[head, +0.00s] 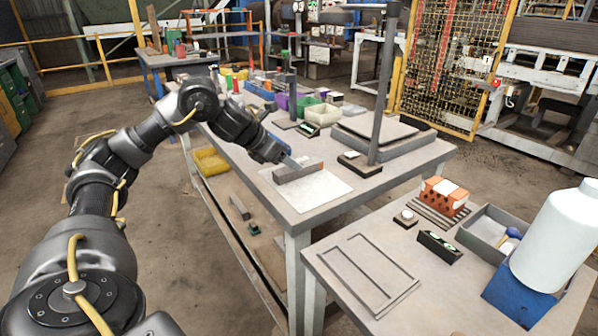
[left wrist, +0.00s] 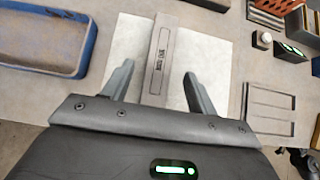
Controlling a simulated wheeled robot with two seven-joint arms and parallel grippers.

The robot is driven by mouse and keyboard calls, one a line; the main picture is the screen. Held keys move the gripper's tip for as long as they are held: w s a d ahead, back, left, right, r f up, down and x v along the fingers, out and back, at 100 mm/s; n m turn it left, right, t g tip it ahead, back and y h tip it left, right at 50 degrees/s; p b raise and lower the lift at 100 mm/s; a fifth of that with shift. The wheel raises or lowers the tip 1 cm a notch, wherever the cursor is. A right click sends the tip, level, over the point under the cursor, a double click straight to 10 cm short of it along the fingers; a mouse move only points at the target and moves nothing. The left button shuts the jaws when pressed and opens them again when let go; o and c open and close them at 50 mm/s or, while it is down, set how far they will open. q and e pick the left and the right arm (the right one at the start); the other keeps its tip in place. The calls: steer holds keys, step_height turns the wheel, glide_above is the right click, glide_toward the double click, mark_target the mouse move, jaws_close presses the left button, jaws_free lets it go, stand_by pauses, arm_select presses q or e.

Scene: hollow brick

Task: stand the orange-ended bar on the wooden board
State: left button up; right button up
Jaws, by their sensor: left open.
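The grey bar (head: 297,174) with an orange end (head: 321,166) lies flat on a pale square sheet (head: 325,194) near the table's front corner. My left gripper (left wrist: 159,70) is open, one finger on each side of the bar, with gaps to both. In the head view this gripper (head: 287,162) is at the bar and partly hides it. I cannot tell whether the pale sheet is the wooden board. My right gripper is out of view.
A dark post (head: 385,90) on a base stands behind the bar, beside a large grey tray (head: 380,134). A blue tray (left wrist: 45,35) lies left in the wrist view. The nearer table holds an orange brick (head: 444,196), a flat frame (head: 368,272) and a white bottle (head: 555,240).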

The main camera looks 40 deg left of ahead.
arm_select(q)
steer(key=shift+x, duration=2.65)
steer(key=shift+r, duration=0.15)
jaws_close()
steer(key=shift+r, duration=0.1)
